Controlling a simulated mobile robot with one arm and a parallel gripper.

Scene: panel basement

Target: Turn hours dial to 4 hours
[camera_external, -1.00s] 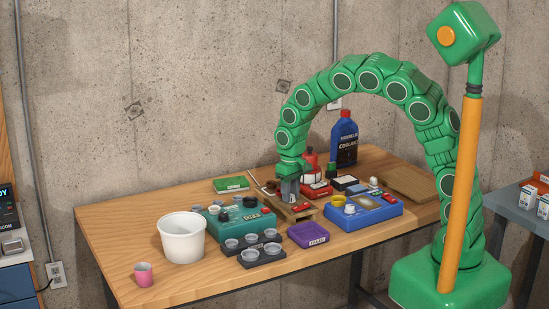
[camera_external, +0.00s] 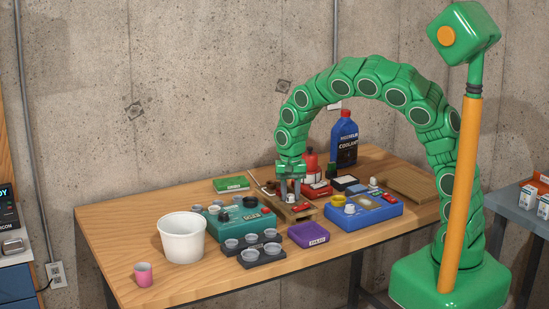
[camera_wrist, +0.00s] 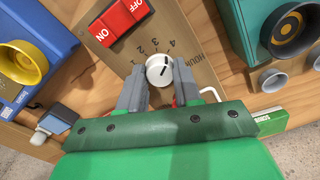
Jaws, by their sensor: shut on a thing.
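The hours dial (camera_wrist: 159,70) is a small round white knob with a dark mark on its face, on a tan panel (camera_wrist: 195,62).
A red ON/OFF switch (camera_wrist: 122,19) sits on the same panel. A blue box (camera_wrist: 45,35) with a yellow knob and a teal box (camera_wrist: 255,15) with a dark dial flank it. A white bucket (camera_external: 182,240), purple tray (camera_external: 309,236) and coolant bottle (camera_external: 344,140) stand farther off.

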